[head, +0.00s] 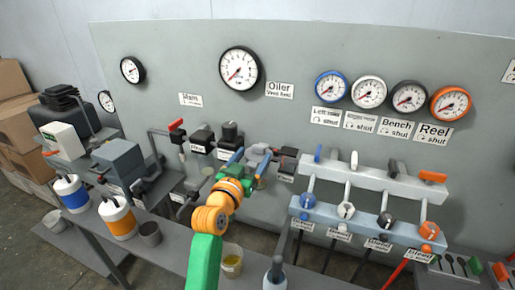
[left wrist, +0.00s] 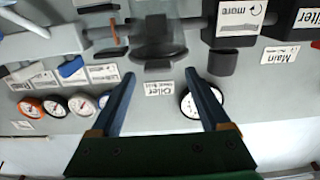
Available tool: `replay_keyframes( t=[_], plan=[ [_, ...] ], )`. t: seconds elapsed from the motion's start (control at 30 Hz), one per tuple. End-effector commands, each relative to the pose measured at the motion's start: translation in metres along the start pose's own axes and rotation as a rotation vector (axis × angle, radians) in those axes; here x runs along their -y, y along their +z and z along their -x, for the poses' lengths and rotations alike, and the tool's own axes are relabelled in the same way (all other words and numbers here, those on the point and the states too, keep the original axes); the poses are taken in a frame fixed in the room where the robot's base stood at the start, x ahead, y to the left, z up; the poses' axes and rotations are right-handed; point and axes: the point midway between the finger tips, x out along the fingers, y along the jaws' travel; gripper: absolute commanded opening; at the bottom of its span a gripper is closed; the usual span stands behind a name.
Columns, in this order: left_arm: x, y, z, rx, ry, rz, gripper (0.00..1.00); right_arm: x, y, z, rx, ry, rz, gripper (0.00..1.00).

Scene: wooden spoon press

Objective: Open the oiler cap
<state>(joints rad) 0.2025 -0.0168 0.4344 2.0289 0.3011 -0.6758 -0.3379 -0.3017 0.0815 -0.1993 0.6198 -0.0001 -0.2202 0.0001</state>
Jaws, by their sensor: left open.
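The oiler appears as a grey unit (head: 258,152) in the row of line units on the panel, partly hidden by my gripper. In the left wrist view, which is upside down, a dark rounded body (left wrist: 158,38) stands ahead of the fingers, probably the oiler. I cannot make out its cap clearly. My left gripper (head: 250,160) is open, its two blue fingers pointing towards the unit. In the left wrist view the gripper (left wrist: 162,72) has its fingertips apart, with nothing held between them. Whether they touch the unit I cannot tell. My right gripper is not in view.
An Oiler label (head: 280,90) and a large gauge (head: 240,68) are on the panel above. A black-topped unit (head: 230,134) stands close left. A valve manifold (head: 375,181) is at right. Bottles (head: 117,217) and a cup (head: 232,260) stand on the bench.

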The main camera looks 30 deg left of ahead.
Motion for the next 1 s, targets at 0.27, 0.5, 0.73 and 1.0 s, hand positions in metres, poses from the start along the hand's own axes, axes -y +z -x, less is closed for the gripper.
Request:
replay_keyframes(
  t=[0.27, 0.5, 0.73, 1.0],
  plan=[
    [0.000, 0.000, -0.027, 0.000, 0.000, -0.002, 0.80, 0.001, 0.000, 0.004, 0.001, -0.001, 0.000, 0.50],
    [0.000, 0.001, -0.029, 0.001, 0.000, -0.002, 0.80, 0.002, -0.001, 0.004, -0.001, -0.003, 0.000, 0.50],
    [0.000, 0.001, -0.029, 0.001, 0.000, -0.001, 0.23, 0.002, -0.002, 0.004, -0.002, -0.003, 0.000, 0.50],
    [0.000, 0.001, -0.029, 0.001, 0.000, -0.001, 0.00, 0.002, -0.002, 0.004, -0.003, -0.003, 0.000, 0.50]
  ],
)
